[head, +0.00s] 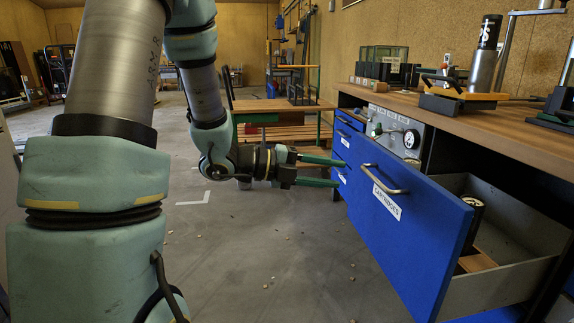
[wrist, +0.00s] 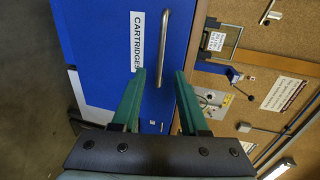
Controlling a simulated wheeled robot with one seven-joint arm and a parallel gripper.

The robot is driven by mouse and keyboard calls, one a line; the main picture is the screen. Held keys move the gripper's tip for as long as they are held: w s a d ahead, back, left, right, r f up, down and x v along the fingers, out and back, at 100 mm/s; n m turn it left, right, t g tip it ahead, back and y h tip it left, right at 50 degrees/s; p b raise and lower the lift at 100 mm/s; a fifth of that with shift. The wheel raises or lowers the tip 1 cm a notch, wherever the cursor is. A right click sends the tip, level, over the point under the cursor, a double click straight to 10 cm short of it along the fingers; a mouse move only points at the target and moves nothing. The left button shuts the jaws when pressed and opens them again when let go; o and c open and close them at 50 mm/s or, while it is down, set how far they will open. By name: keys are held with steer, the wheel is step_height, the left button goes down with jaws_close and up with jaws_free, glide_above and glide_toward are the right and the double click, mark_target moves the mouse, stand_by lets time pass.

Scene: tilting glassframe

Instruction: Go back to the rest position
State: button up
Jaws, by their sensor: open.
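My gripper (head: 322,171) is open and empty, with two green fingers pointing right toward the blue drawer (head: 405,232) labelled CARTRIDGES. In the head view the fingers are left of the drawer's metal handle (head: 380,176) and look apart from it. The drawer is pulled open, with a dark cylinder (head: 474,222) and a wooden piece (head: 478,260) inside. In the wrist view the gripper (wrist: 157,80) is open, with the handle (wrist: 163,50) beyond and between the fingertips. My arm fills the left of the head view.
A workbench (head: 470,125) runs along the right wall. A glass box (head: 384,66), a silver canister (head: 484,55) and a wooden-framed fixture (head: 460,95) stand on it. A panel with gauges (head: 396,132) sits under its edge. The grey floor (head: 265,260) left of the drawer is mostly clear.

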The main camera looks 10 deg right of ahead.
steer(key=w+a+f+n+t+y, duration=0.3)
steer(key=w+a+n+t+y, duration=0.25)
steer(key=a+n, duration=0.3)
steer(key=w+a+f+n+t+y, duration=0.3)
steer(key=w+a+n+t+y, duration=0.15)
steer(key=w+a+n, duration=0.4)
steer(key=s+a+f+n+g+y, duration=0.2)
steer(key=s+a+n+g+y, duration=0.15)
steer(key=s+a+n, duration=0.4)
steer(key=s+a+f+n+g+y, duration=0.15)
steer(key=s+a+n+g, duration=0.25)
steer(key=s+n, duration=0.5)
step_height(320, 180, up, 25)
steer(key=n+p, duration=0.2)
steer(key=p, duration=2.2)
steer(key=shift+w+d+f+p, duration=0.15)
steer(key=shift+d+p, duration=0.15)
steer(key=shift+p, duration=0.05)
